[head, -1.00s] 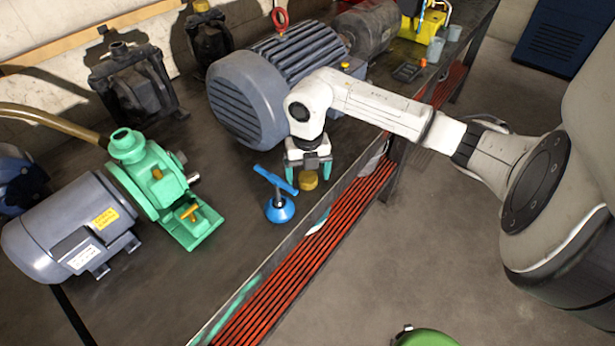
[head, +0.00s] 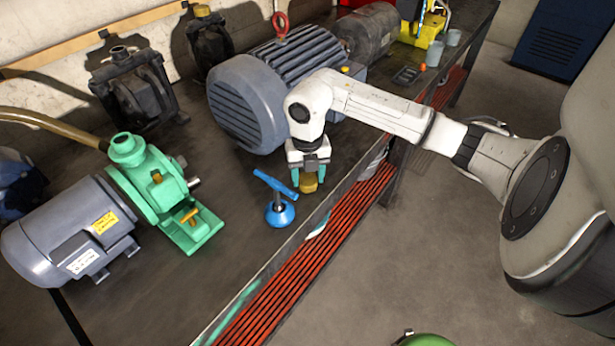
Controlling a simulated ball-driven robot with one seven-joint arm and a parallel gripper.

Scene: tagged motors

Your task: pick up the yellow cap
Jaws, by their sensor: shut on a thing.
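The yellow cap (head: 309,184) is a small, dull yellow round piece near the front edge of the dark workbench. My gripper (head: 309,176) points down over it, with teal fingertips on either side. The fingers are shut on the cap. Its upper part is partly hidden by the gripper. I cannot tell whether the cap touches the bench or is slightly above it.
A blue T-handled tool (head: 279,207) stands just left of my gripper. A large grey motor (head: 247,100) is close behind. A green pump (head: 160,195) with a grey motor (head: 70,228) stands at left. Open floor lies beyond the bench's front edge (head: 262,258).

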